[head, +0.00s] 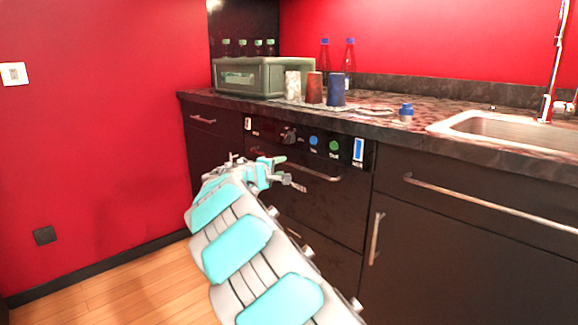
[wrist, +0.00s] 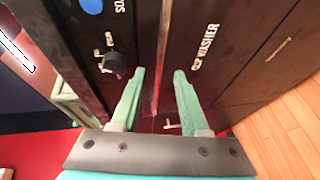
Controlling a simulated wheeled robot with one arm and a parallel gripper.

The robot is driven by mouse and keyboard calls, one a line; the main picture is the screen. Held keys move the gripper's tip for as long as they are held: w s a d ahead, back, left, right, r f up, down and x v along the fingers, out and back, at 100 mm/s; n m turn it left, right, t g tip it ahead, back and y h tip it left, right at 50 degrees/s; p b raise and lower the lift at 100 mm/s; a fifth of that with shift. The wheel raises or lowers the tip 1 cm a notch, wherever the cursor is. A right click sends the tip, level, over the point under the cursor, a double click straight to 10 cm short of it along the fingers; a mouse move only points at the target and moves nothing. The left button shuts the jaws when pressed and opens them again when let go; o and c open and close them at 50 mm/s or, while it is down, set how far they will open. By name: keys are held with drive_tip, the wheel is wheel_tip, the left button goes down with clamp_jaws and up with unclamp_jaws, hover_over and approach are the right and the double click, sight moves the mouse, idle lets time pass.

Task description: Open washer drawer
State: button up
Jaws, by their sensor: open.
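The dark washer drawer (head: 335,205) is under the counter, below a control panel, and looks shut. Its long horizontal metal handle (head: 325,176) runs across its top and is partly hidden behind my gripper. My gripper (head: 289,173) is in front of the drawer's upper left part. In the wrist view my gripper (wrist: 159,73) is open, with one finger on each side of the thin handle bar (wrist: 159,55). I cannot tell whether either finger touches it. The white "CUP WASHER" lettering (wrist: 205,47) is beside the right finger.
The control panel (head: 300,142) has a knob and coloured buttons. A green-grey box (head: 262,77), cups and bottles stand on the counter. A sink (head: 500,125) is at right. Cabinet handles (head: 375,238) stick out to the right. The wooden floor (head: 120,280) at left is clear.

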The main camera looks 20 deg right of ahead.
sight(288, 164)
drive_tip(key=shift+p+x, duration=0.4)
drive_tip(key=shift+x, duration=3.2)
clamp_jaws()
drive_tip(key=shift+s+f, duration=0.1)
